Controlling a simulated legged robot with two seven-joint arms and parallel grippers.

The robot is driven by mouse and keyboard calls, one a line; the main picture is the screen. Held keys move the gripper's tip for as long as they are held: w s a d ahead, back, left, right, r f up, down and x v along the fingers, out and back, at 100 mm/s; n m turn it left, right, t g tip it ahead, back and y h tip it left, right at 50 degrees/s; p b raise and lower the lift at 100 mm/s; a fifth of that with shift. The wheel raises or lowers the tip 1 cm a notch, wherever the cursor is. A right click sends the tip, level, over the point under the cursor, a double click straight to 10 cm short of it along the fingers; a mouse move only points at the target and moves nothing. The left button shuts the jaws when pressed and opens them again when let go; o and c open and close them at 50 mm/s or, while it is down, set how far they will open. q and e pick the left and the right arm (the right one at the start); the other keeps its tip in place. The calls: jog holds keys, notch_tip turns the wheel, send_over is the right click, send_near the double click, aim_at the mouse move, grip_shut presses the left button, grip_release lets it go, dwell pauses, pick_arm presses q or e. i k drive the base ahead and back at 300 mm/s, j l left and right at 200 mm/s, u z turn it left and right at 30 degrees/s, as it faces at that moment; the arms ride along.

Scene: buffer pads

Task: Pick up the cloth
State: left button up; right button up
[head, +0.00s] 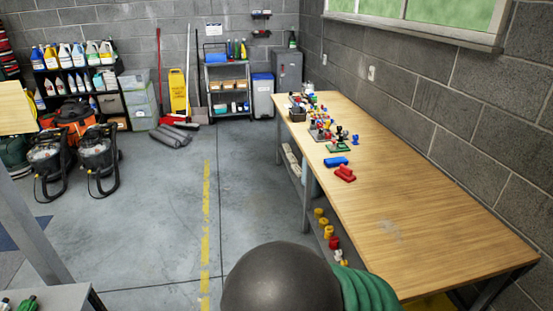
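No cloth can be made out for certain. A small blue item (336,161) lies on the long wooden table (400,215), near its left edge. It could be a folded cloth, but it is too small to tell. A red item (345,173) lies just in front of it. Neither of my grippers shows in the head view.
A large dark rounded shape (283,280) with green ribbing beside it fills the bottom middle; I cannot tell what it is. Two vacuums (98,155) stand at left. Grey rolls (172,135) lie on the floor. The concrete floor (150,220) is mostly clear.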

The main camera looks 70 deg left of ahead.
aim_at(335, 161)
jog(key=u, duration=1.95)
